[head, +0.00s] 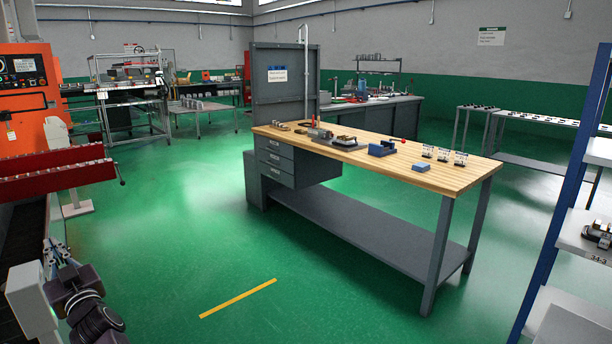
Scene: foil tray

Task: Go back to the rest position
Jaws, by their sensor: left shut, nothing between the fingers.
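My left gripper (57,252) is at the lower left of the head view, pointing up and away from me. It is shut with nothing between its fingers, and it is beside a light grey block-shaped part. My right gripper is not in view. No foil tray can be made out in this view.
A wooden-topped workbench (440,175) with small tools and blocks stands ahead on the green floor. A blue-framed shelf (565,190) is close on the right. An orange machine (25,90) with a red rack (60,175) stands on the left. Floor around the yellow line (238,298) is clear.

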